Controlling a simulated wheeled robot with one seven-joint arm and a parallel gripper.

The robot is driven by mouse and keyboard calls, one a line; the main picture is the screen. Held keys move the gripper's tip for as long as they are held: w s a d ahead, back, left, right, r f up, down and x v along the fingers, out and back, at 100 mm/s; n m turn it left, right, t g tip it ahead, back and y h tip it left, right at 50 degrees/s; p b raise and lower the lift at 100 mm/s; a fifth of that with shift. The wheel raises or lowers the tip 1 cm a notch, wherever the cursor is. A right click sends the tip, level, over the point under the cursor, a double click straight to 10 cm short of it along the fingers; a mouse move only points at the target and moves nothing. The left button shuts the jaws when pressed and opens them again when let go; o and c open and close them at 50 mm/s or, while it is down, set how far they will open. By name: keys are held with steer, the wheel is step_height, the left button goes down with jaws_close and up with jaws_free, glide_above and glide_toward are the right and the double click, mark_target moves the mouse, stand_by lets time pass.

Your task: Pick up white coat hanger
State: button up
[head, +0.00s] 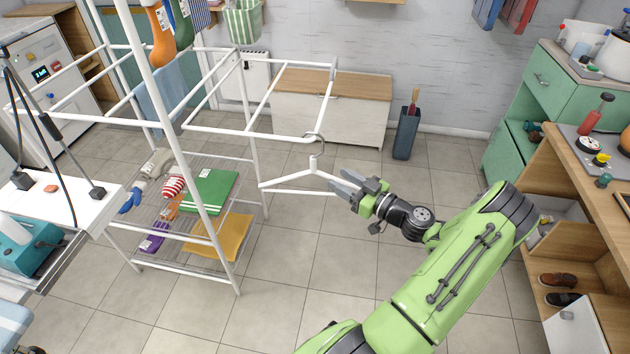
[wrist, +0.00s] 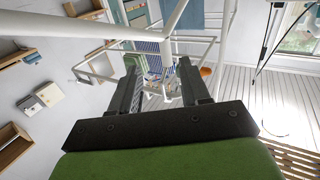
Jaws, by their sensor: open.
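The white coat hanger (head: 290,180) hangs by its hook from the end bar of the white drying rack (head: 250,132) in the head view. My gripper (head: 345,182) is at the right end of the hanger, with its fingers pointing left toward it. The fingers are apart, and they overlap the hanger's right tip in this view. I cannot tell whether they touch it. In the wrist view my gripper (wrist: 160,82) shows two spread dark fingers, and I cannot clearly make out the hanger among the white bars between and beyond them.
Socks (head: 160,38) hang above. A low cabinet (head: 360,108) and a dark bin (head: 406,132) stand behind. A wooden shelf unit (head: 575,215) is at right. The tiled floor below is clear.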

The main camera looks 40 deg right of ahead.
mark_target(314, 170)
steer(key=w, duration=0.3)
steer(key=w+a, duration=0.1)
steer(key=w, duration=0.2)
steer(key=w+a, duration=0.1)
steer(key=w, duration=0.2)
steer(key=shift+w+r+b, duration=0.1)
steer(key=shift+r+b, duration=0.05)
steer(key=shift+b, duration=0.25)
jaws_close()
